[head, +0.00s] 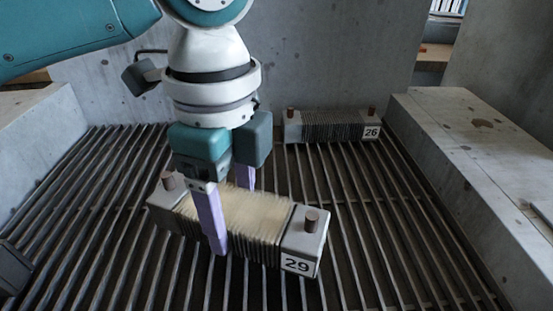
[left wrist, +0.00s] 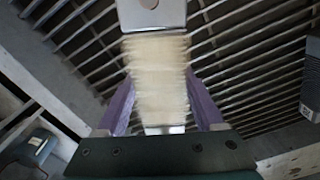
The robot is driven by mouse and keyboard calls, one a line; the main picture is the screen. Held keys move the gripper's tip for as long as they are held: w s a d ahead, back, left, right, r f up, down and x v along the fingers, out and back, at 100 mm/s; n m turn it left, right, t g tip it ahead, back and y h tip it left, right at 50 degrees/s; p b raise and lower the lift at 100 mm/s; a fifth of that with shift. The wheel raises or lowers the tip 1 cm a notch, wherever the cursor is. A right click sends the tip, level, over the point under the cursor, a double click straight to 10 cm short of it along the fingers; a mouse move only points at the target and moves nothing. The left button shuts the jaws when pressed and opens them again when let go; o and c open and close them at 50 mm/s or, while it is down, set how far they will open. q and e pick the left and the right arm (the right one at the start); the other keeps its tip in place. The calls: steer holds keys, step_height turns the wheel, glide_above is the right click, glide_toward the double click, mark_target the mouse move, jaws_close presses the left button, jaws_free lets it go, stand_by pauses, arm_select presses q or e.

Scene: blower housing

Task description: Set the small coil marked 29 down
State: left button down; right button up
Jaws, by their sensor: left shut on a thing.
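The small coil marked 29 (head: 262,222) is a finned block with grey end caps, a brown stub on each end and a pale, fuzzy top. My left gripper (head: 232,215) straddles its middle, with one purple finger on the near side and one on the far side, shut on it. The coil is over the slatted grate (head: 110,245); I cannot tell whether it touches the bars. In the left wrist view the coil (left wrist: 158,75) lies between the two purple fingers (left wrist: 160,108). My right gripper is not in view.
A similar coil marked 26 (head: 333,126) lies on the grate at the back right. Concrete ledges bound the grate at right (head: 480,150) and left (head: 40,125), with a concrete wall (head: 330,50) behind. Bare bars lie to the right of coil 29.

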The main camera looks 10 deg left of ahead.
mark_target(237, 235)
arm_select(q)
steer(key=shift+f+b, duration=0.5)
steer(key=shift+f, duration=1.7)
steer(key=shift+f, duration=0.2)
jaws_free()
step_height(237, 235, up, 12)
steer(key=p, duration=0.2)
steer(key=shift+r+p, duration=0.2)
steer(key=shift+p, duration=0.1)
